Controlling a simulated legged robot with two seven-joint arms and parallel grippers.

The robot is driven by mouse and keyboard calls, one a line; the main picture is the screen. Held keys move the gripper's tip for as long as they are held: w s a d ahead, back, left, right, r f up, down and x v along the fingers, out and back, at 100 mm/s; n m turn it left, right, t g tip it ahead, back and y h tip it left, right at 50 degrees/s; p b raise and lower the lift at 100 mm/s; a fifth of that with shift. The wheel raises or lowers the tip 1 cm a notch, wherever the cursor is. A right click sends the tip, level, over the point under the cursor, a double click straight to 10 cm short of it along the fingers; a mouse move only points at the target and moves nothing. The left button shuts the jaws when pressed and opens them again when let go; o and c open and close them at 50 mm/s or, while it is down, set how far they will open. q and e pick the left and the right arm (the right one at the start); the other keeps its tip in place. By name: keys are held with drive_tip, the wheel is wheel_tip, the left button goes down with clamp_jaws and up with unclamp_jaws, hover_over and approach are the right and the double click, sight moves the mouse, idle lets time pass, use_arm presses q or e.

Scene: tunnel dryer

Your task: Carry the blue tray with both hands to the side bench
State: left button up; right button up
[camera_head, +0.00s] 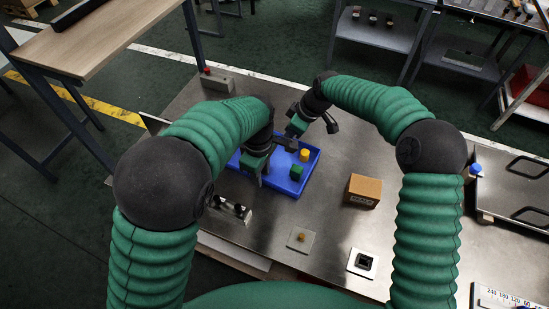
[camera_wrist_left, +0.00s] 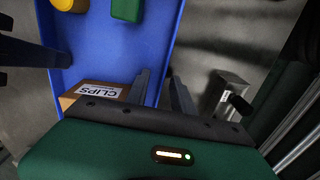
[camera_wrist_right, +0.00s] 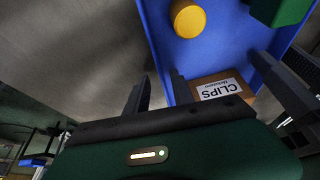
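The blue tray (camera_head: 309,166) lies on the metal table. It holds a yellow cylinder (camera_head: 305,155), a green block (camera_head: 297,172) and a cardboard box marked CLIPS (camera_wrist_left: 95,94), which the arms hide in the head view. My left gripper (camera_head: 256,178) is at the tray's left side; in the left wrist view its fingers (camera_wrist_left: 160,90) stand apart on either side of the tray wall. My right gripper (camera_head: 294,130) is at the tray's far side; in the right wrist view its fingers (camera_wrist_right: 159,92) straddle the wall with a gap. Actual wall contact is unclear.
A wooden-topped bench (camera_head: 110,36) stands at the left, across a floor gap. On the metal table are a cardboard box (camera_head: 364,190), a red-button box (camera_head: 216,82), a switch block (camera_head: 232,209) and small plates (camera_head: 301,239). Shelving stands at the back.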

use_arm(q)
drive_tip(key=shift+a, duration=0.4)
clamp_jaws()
use_arm(e)
drive_tip(key=shift+a+r, duration=0.1)
drive_tip(key=shift+a, duration=0.3)
clamp_jaws()
use_arm(q)
drive_tip(key=shift+d, duration=0.25)
use_arm(e)
drive_tip(key=shift+d, duration=0.25)
use_arm(q)
drive_tip(key=shift+a+r, duration=0.1)
